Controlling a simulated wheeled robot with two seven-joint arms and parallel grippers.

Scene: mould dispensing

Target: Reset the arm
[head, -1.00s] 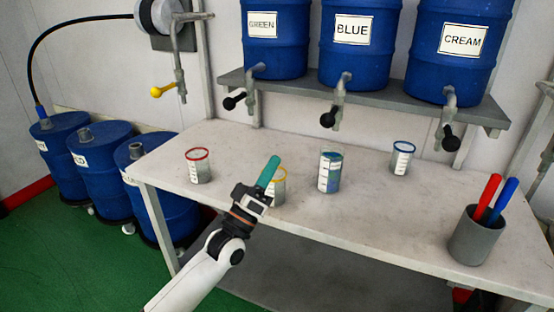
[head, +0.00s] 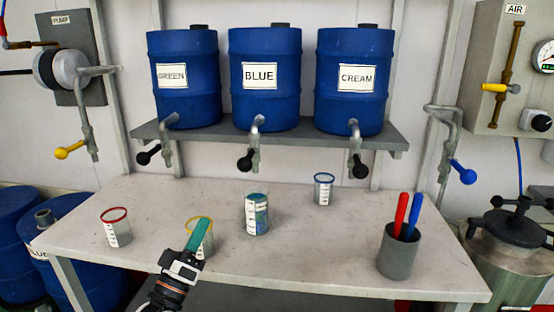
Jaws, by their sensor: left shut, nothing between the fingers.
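My left gripper (head: 185,262) shows at the lower left of the head view, in front of the table's front edge. It is shut. A teal stick-like piece (head: 197,235) shows just past its tip, in front of the yellow-rimmed cup (head: 208,243). I cannot tell whether the teal piece touches the gripper or the cup. The yellow-rimmed cup is partly hidden. A red-rimmed cup (head: 118,232) stands to its left. A cup with blue contents (head: 257,216) and a blue-rimmed cup (head: 323,192) stand to its right. My right gripper is not in view.
The white table (head: 310,250) has free room at its middle front. A grey holder (head: 398,257) with a red and a blue stick stands right. Green, blue and cream drums (head: 355,110) sit on a shelf above, with taps hanging below. A metal tank (head: 507,265) stands right.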

